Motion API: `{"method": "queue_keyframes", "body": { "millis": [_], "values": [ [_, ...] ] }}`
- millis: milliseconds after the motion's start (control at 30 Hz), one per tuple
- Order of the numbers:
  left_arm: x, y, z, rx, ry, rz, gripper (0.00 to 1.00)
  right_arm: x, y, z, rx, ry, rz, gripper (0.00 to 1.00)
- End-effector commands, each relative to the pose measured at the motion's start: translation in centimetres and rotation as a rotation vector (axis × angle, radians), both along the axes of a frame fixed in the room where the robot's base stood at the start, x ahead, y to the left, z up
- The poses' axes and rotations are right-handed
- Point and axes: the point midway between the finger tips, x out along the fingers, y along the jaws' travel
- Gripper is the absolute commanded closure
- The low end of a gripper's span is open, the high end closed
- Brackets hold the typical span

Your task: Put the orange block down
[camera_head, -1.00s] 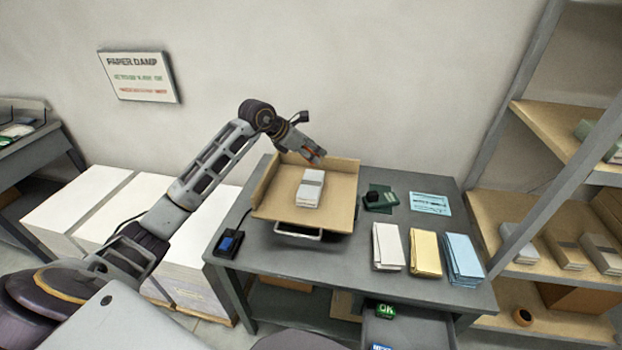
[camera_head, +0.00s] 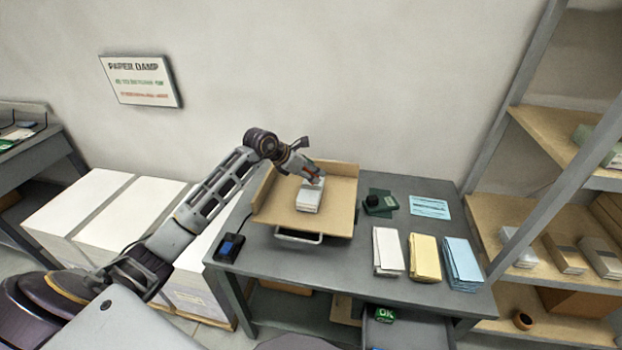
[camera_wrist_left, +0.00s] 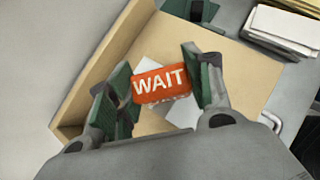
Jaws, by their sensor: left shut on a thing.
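My left gripper (camera_head: 314,180) is over the tan tray (camera_head: 338,222) on the grey table, right above a pale paper stack (camera_head: 308,199). In the left wrist view its two green-padded fingers (camera_wrist_left: 158,82) are shut on the orange block (camera_wrist_left: 161,85), which reads "WAIT" in white. White paper shows around and below the block in that view. I cannot tell whether the block touches the stack. In the head view the block is mostly hidden by the fingers. My right gripper is not in view.
White, yellow (camera_head: 424,258) and blue (camera_head: 462,263) paper stacks lie at the table's right. A dark green stamp-like item (camera_head: 380,203) and a blue card (camera_head: 429,207) lie behind them. A small device with a blue screen (camera_head: 229,247) sits at the left corner. Shelves stand at right.

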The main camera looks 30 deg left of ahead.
Motion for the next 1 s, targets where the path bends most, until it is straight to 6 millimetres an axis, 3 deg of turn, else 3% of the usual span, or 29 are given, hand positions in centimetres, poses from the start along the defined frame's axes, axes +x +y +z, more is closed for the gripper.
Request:
{"method": "queue_keyframes", "body": {
  "millis": [300, 800, 833, 1000],
  "values": [
    [0.0, 0.0, -3.0, -0.001, 0.002, 0.0, 0.73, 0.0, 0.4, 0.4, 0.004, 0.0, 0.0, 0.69],
    [0.0, 0.0, -3.5, 0.002, 0.0, 0.0, 0.73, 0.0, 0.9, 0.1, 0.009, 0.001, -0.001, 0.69],
    [0.0, 0.0, -3.5, 0.001, 0.001, -0.001, 0.47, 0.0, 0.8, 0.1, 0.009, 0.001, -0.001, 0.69],
    [0.0, 0.0, -3.4, 0.001, 0.001, 0.0, 0.28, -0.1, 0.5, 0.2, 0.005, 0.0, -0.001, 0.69]
  ]
}}
